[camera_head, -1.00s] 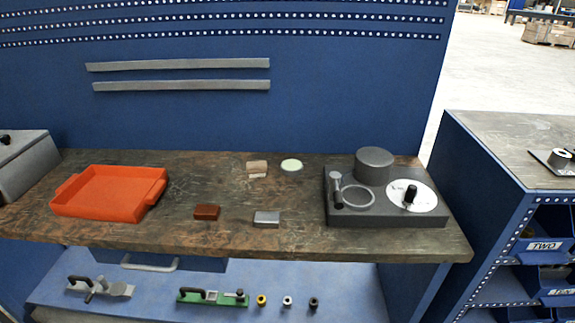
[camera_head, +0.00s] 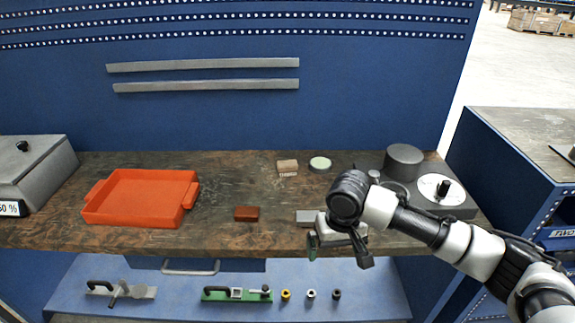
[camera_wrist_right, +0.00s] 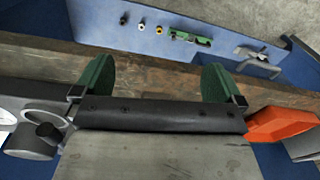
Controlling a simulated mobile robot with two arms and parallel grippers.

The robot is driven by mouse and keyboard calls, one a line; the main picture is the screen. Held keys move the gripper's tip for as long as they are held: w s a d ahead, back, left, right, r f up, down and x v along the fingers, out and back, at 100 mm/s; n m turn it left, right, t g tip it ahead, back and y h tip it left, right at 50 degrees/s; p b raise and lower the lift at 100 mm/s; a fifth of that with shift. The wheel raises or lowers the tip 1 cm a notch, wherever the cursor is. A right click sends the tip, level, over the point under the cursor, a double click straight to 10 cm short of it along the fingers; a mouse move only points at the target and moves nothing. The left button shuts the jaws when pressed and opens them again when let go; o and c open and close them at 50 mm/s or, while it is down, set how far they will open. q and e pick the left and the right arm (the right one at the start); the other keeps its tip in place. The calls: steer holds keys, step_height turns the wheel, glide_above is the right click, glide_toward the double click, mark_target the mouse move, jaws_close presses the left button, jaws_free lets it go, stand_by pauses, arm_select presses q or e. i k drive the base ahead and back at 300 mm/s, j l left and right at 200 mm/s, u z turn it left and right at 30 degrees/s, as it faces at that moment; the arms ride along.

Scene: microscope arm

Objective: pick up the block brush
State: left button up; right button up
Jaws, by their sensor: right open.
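The block brush (camera_head: 288,168), a small wooden block with a paler lower part, lies on the bench towards the back, left of a pale round disc (camera_head: 320,163). My right gripper (camera_head: 338,252) is at the front edge of the bench, lower right of the brush and well apart from it. Its two green-padded fingers are spread with nothing between them, as the right wrist view also shows (camera_wrist_right: 156,80). The brush is not seen in the wrist view. My left gripper is not in view.
A red-brown block (camera_head: 246,213) and a grey metal block (camera_head: 306,217), partly hidden by my right gripper, lie near the front. An orange tray (camera_head: 140,218) stands left. A dark device with a cylinder (camera_head: 404,161) stands right, partly behind my arm. Bench between tray and brush is clear.

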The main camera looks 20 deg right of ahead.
mark_target(285, 168)
steer(key=i, duration=1.45)
